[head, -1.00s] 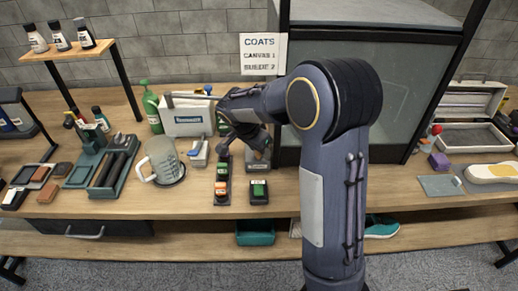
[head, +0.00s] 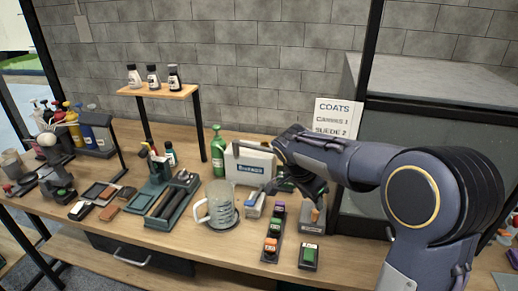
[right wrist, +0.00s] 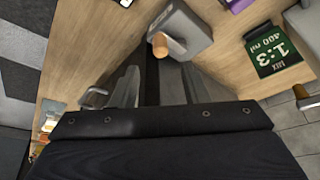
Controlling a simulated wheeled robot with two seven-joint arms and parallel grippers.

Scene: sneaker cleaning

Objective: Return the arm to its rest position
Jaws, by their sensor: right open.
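My right arm (head: 365,165) reaches in from the right over the workbench. Its gripper (head: 308,190) hangs near the white box (head: 252,168) and above a small grey block with a tan top (head: 312,218). In the right wrist view my gripper (right wrist: 157,85) is open, with its two grey fingers apart and nothing held between them. A grey piece with a wooden knob (right wrist: 175,42) lies just beyond the fingertips. I cannot tell how high the fingers are above the bench. My left gripper is not in view.
A glass jug (head: 220,208), a green pump bottle (head: 218,155) and a dark tray of colored blocks (head: 272,240) stand near the gripper. A COATS sign (head: 335,118) and a glass-fronted cabinet (head: 412,125) stand behind the arm.

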